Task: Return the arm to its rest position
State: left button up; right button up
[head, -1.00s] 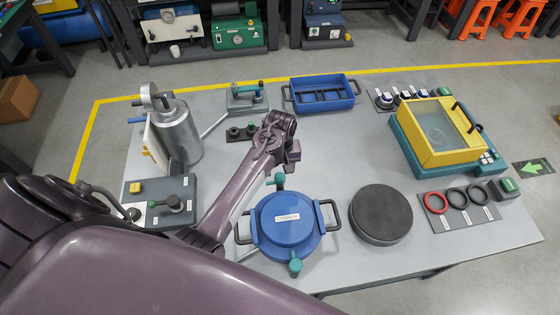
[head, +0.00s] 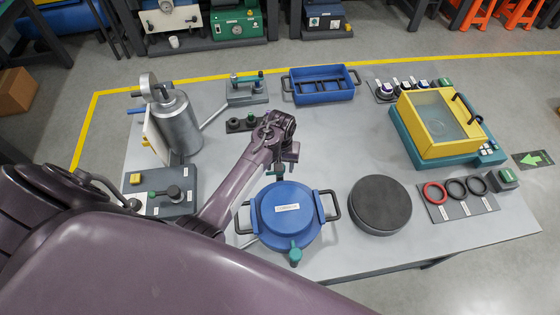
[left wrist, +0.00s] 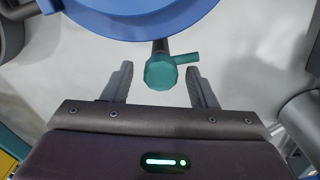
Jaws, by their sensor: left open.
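My left gripper (head: 281,160) is open and empty, at the far side of the blue round lidded vessel (head: 285,214). The vessel stands on the table with black side handles, a white label and teal valves. The far teal valve (head: 275,172) is partly hidden by my gripper. In the left wrist view, the open fingers (left wrist: 158,75) stand to either side of that valve (left wrist: 161,72), with a gap on both sides. The vessel's blue rim (left wrist: 140,20) shows above it. The near teal valve (head: 295,253) is clear of the gripper. My right gripper is out of view.
A dark round plate (head: 380,203) is to the vessel's right. A silver cylinder (head: 181,125) stands left of my forearm. A blue tray (head: 321,98) is at the back, a yellow-and-teal tank (head: 455,155) at right. The table (head: 335,140) is clear between gripper and tray.

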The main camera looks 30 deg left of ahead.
pick_arm(q)
jog(key=m, duration=0.4)
jog(key=shift+a+m, duration=0.1)
jog(key=shift+m, duration=0.3)
jog(key=c, duration=0.9)
jog(key=n, duration=0.8)
jog(key=shift+n, duration=0.4)
jog(key=n, duration=0.4)
jog(key=shift+n, duration=0.4)
jog(key=n, duration=0.2)
jog(key=shift+n, duration=0.3)
jog(key=o, duration=0.9)
